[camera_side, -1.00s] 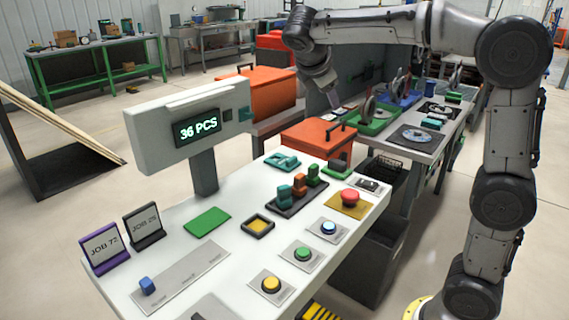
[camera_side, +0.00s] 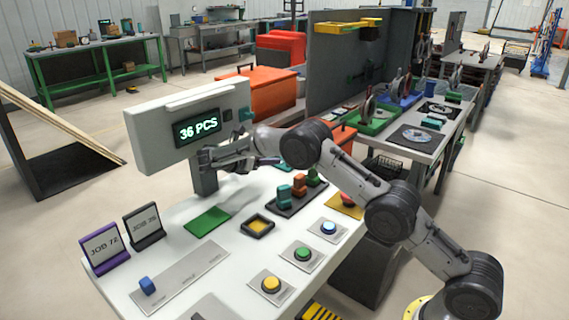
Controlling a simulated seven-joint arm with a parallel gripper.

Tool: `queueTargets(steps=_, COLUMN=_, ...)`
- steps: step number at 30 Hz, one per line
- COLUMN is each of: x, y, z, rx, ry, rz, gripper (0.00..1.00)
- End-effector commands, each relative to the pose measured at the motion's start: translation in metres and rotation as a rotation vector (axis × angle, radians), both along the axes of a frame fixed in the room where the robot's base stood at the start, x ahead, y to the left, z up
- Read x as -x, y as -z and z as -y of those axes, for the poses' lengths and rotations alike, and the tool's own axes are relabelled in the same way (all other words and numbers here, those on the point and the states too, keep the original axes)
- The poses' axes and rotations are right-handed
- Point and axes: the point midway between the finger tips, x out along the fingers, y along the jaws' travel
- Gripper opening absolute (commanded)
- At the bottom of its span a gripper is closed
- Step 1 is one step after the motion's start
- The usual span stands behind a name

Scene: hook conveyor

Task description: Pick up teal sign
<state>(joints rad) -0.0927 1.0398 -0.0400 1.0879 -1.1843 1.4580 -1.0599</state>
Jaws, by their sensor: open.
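Two small signs stand upright at the front left of the white table: a purple-framed JOB sign (camera_side: 104,247) and a dark-framed JOB sign (camera_side: 144,227). I make out no upright teal sign. My gripper (camera_side: 206,159) is open and looks empty. It points left, in front of the display's post and below its screen, above the back of the table. It is small in the picture, so its exact height is unclear.
The 36 PCS display (camera_side: 196,129) stands close behind my gripper. A dark tray (camera_side: 290,207) holds teal, orange and green pieces. A green mat (camera_side: 208,221), a yellow-centred square tray (camera_side: 257,226), several buttons and a blue knob (camera_side: 147,286) occupy the table.

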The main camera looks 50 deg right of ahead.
Motion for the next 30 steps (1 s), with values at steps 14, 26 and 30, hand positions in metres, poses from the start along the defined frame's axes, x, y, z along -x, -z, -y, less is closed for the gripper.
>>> queueTargets(steps=14, x=0.001, y=0.027, z=0.067, rx=-0.002, ry=0.001, rz=0.003, gripper=0.55)
queueTargets(steps=26, x=0.004, y=0.048, z=0.099, rx=-0.002, ry=0.004, rz=-0.001, gripper=0.55)
queueTargets(steps=30, x=0.003, y=0.053, z=0.114, rx=-0.001, ry=0.002, rz=0.003, gripper=0.55)
